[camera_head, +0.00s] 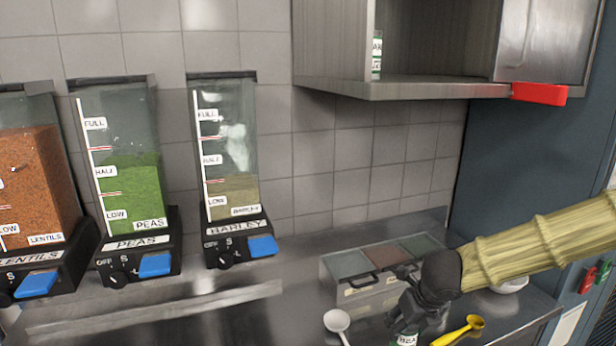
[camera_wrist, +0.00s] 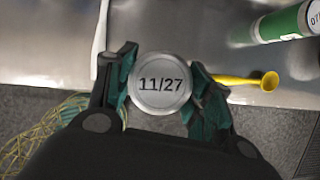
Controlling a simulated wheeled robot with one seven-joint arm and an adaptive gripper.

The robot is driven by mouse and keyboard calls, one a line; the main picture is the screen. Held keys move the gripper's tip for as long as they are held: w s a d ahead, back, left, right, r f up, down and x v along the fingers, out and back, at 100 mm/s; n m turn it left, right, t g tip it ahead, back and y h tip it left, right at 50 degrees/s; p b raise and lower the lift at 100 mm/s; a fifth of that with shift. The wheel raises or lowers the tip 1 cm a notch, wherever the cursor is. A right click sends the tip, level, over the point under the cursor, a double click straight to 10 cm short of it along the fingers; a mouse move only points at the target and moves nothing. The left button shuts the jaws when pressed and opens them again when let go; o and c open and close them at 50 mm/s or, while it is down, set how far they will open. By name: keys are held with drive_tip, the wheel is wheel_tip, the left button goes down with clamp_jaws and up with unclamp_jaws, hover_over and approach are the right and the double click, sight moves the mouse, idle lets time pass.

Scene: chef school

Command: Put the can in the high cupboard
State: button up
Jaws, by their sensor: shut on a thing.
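The can (camera_wrist: 160,84) shows in the wrist view from above, its silver lid marked "11/27". My gripper (camera_wrist: 160,92) is shut around it, with one dark green finger pad on each side. In the head view my gripper (camera_head: 412,318) is low over the counter at the bottom right. Only the can's white and green label (camera_head: 406,340) shows below the fingers, cut by the frame edge. I cannot tell whether the can touches the counter. The high cupboard (camera_head: 428,90) is at the top right on the wall, its front open. A labelled item (camera_head: 377,50) stands inside at the left.
A red handle (camera_head: 540,94) sticks out at the cupboard's lower right. A lidded metal box (camera_head: 370,300) stands behind my gripper. A white spoon (camera_head: 337,321) and yellow spoon (camera_head: 460,331) flank it. Another green-and-white can (camera_wrist: 285,24) is in the wrist view. Dispensers (camera_head: 232,160) line the left wall.

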drive_tip(key=shift+s+r, duration=0.15)
drive_tip(key=shift+s, duration=0.75)
drive_tip(key=w+f+p, duration=0.2)
drive_tip(key=w+p, duration=0.4)
drive_tip(key=w, duration=1)
drive_tip(key=shift+d+f, duration=0.2)
drive_tip(key=shift+f, duration=0.2)
drive_tip(key=shift+s+f+p, duration=0.1)
drive_tip(key=shift+f+p, duration=0.45)
drive_tip(key=shift+f, duration=0.55)
drive_tip(key=shift+b+v, duration=1.2)
drive_tip(key=shift+v, duration=1.05)
drive_tip(key=shift+d+b+v, duration=0.1)
drive_tip(key=shift+b+v, duration=0.2)
drive_tip(key=shift+v, duration=1.2)
drive_tip(key=shift+d+b+v, duration=0.15)
drive_tip(key=shift+b+v, duration=0.1)
drive_tip(key=shift+v, duration=1.25)
